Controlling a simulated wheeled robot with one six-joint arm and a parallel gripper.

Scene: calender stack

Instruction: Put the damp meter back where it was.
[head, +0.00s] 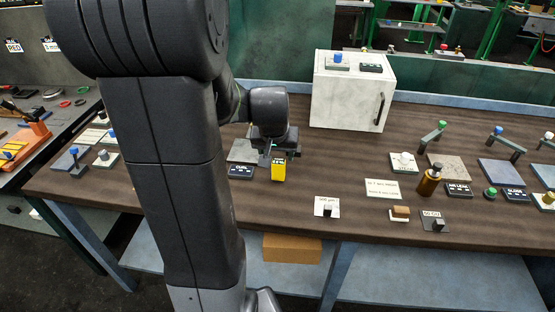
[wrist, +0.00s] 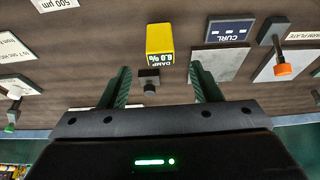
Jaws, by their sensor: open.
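The damp meter (head: 278,170) is a small yellow block with a dark display, on the brown table just in front of my gripper in the head view. My gripper (wrist: 162,72) is open and apart from the meter.
A CURL label plate (head: 240,171) and a grey plate (head: 243,151) sit left of the meter. A white cabinet (head: 345,92) stands behind, to the right. A brown bottle (head: 430,180) stands farther right. Table between meter and cabinet is clear.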

